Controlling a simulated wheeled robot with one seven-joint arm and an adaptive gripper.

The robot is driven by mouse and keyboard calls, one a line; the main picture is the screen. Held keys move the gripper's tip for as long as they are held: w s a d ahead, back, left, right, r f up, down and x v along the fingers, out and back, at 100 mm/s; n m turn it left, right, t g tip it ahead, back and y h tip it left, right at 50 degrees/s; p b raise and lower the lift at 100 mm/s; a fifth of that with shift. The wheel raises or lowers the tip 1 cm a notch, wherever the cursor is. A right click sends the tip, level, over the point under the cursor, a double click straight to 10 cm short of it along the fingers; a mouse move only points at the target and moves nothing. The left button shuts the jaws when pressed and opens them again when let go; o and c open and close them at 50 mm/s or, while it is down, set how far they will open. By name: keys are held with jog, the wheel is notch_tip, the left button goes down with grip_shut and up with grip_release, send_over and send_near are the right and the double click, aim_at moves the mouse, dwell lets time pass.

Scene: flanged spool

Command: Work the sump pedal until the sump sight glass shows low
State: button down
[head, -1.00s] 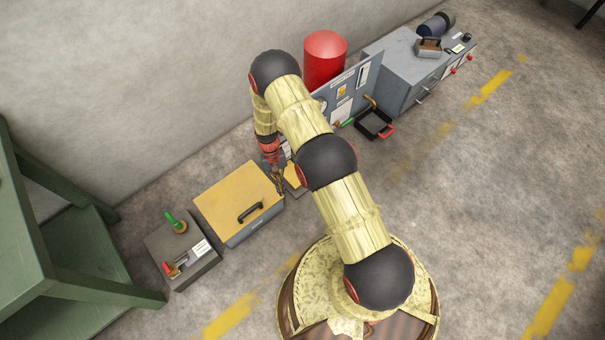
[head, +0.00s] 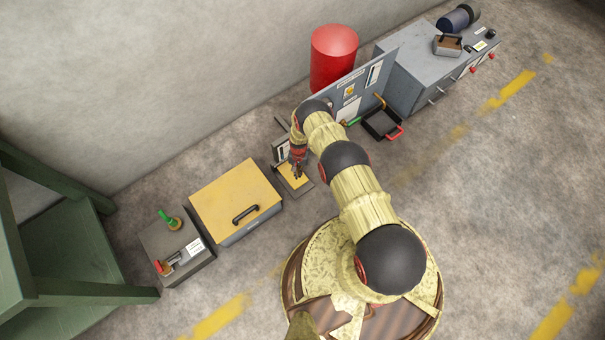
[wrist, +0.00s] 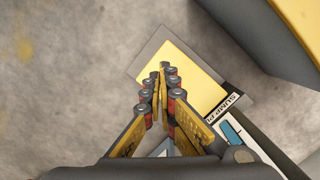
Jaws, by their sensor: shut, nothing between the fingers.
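The sump pedal is a yellow plate on a grey base, on the floor right of the yellow-lidded box. It shows in the head view (head: 289,181) and larger in the wrist view (wrist: 198,82). A white panel with partly readable "SUMP" lettering (wrist: 222,108) stands at the pedal's back edge. A blue bar (wrist: 231,132) shows on it, partly cut off, so I cannot read the level. My gripper (head: 297,176) is shut and empty, pointing down over the pedal. In the wrist view its fingertips (wrist: 160,78) overlap the plate's near edge; contact is unclear.
The yellow-lidded box (head: 235,200) stands close left of the pedal. A grey box with a green handle (head: 172,220) is further left, by a green bench (head: 75,250). A grey panel, red cylinder (head: 333,58) and black tray (head: 380,124) are to the right. Open floor lies in front.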

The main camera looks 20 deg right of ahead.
aim_at(293, 174)
jog(key=w, duration=0.1)
jog(key=w+m, duration=0.1)
jog(key=shift+w+d+t, duration=0.3)
jog(key=shift+s+a+f+b, duration=0.15)
jog(key=shift+f+b, duration=0.7)
jog(key=shift+f, duration=0.9)
jog(key=shift+s+a+f+b, duration=0.15)
jog(key=shift+f+b, duration=0.7)
jog(key=shift+f, duration=0.9)
jog(key=shift+d, duration=0.1)
